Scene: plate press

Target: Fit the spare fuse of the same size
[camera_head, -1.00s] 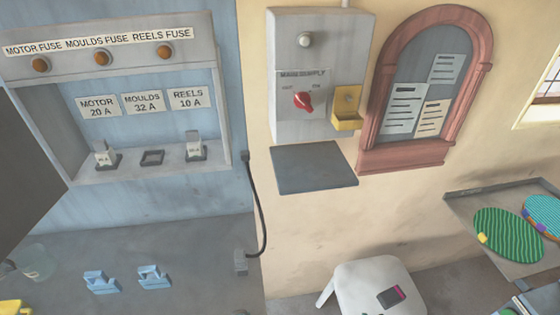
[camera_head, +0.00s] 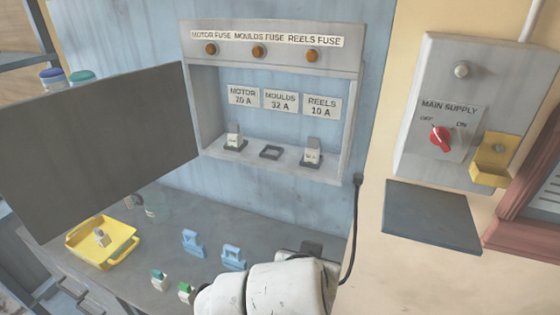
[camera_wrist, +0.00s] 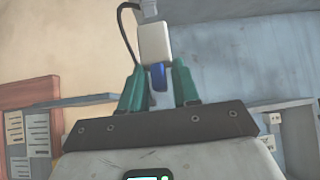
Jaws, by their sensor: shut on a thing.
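The fuse box (camera_head: 350,120) has three bays under labels MOTOR 20 A, MOULDS 32 A and REELS 10 A. A white fuse (camera_head: 234,139) sits in the motor bay and another fuse (camera_head: 311,155) in the reels bay. The middle moulds holder (camera_head: 270,152) is empty. In the wrist view my gripper (camera_wrist: 158,80) is shut on a white fuse (camera_wrist: 155,42) with a blue grip. In the head view my gripper is at the bench's right end, fingers and held fuse hidden. Spare fuses with a teal grip (camera_head: 159,280) and a green grip (camera_head: 185,292) stand on the bench.
A yellow tray (camera_head: 128,252) holds a white fuse (camera_head: 102,238). Two light-blue pieces (camera_head: 192,243) stand on the bench (camera_head: 230,218). The box's open door (camera_head: 110,140) juts out left. The main supply switch (camera_head: 440,138) and a black cable (camera_head: 357,225) are right.

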